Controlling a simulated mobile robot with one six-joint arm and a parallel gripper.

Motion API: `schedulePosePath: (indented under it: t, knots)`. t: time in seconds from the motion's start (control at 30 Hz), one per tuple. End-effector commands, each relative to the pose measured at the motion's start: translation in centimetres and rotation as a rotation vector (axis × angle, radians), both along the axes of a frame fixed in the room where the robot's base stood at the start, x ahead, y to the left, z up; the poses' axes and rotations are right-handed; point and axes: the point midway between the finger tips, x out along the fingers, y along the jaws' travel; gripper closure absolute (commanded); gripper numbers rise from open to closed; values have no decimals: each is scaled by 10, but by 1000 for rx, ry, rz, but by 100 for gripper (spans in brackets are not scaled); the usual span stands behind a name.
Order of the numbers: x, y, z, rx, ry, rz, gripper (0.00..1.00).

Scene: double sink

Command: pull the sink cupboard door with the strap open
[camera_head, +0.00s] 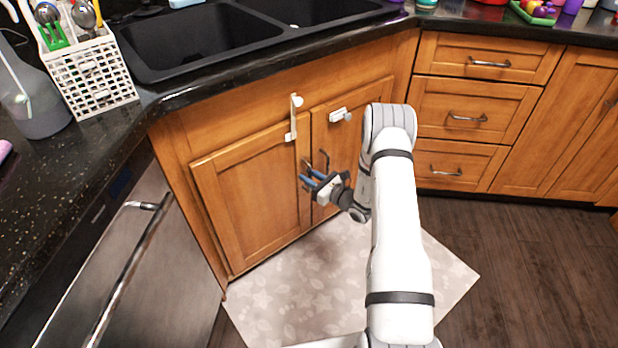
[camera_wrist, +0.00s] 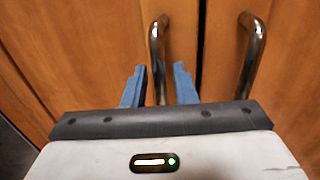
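The left sink cupboard door (camera_head: 250,190) has a white strap (camera_head: 293,118) at its upper right corner, standing upward with its upper end not joined to the right door. The right door (camera_head: 352,128) carries a white catch plate (camera_head: 338,115). Both doors look shut or nearly so. The left door's metal handle (camera_wrist: 158,60) stands between the blue fingers of my gripper (camera_wrist: 158,75), with a finger on each side. My gripper (camera_head: 307,178) is open at the handle in the head view. I cannot tell whether either finger touches it.
The right door's handle (camera_wrist: 252,55) is close to the right of my gripper. The dishwasher (camera_head: 130,260) with its bar handle stands left. Drawers (camera_head: 465,115) are on the right. A pale mat (camera_head: 290,295) covers the floor before the doors. The counter edge (camera_head: 270,67) overhangs above.

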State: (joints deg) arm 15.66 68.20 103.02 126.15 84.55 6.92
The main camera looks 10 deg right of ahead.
Motion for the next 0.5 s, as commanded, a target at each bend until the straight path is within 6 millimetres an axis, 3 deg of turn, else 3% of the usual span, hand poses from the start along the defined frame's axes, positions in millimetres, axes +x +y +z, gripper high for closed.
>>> schedulePosePath:
  t: [0.13, 0.4, 0.5]
  knots:
    - [0, 0, 1, 0, 0, 0, 76]
    - [0, 1, 0, 0, 0, 1, 99]
    - [0, 1, 0, 0, 0, 1, 100]
